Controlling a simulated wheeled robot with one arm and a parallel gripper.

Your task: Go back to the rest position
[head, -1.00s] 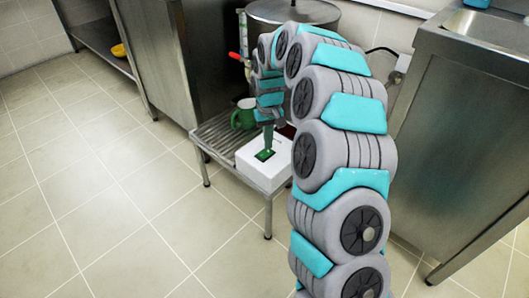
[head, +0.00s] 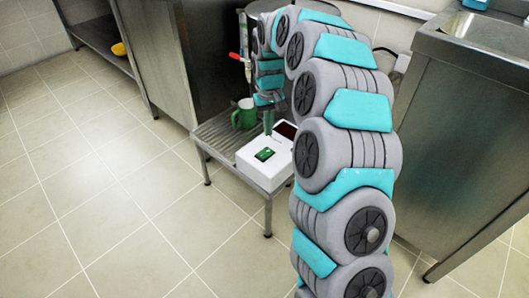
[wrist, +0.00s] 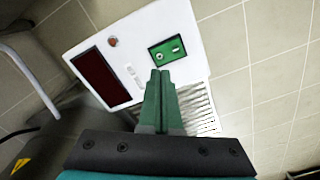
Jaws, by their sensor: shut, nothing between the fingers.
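My gripper (wrist: 160,75) shows in the wrist view with its two green fingers together and nothing between them. It also shows in the head view (head: 268,131), pointing down above the white box, partly hidden by my arm. The white box (head: 257,170) stands on a low slatted steel stand and carries a green panel and a dark red window. In the wrist view the box (wrist: 190,22) lies beyond the fingertips, with the green panel (wrist: 167,51) just past them. I cannot tell the exact gap between fingertips and box.
A green mug (head: 244,113) stands on the slatted stand (head: 216,134) behind the box. A large steel pot with a red-handled tap (head: 234,56) is behind my arm. Steel cabinets stand left and right (head: 465,130). The tiled floor (head: 110,210) at left is clear.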

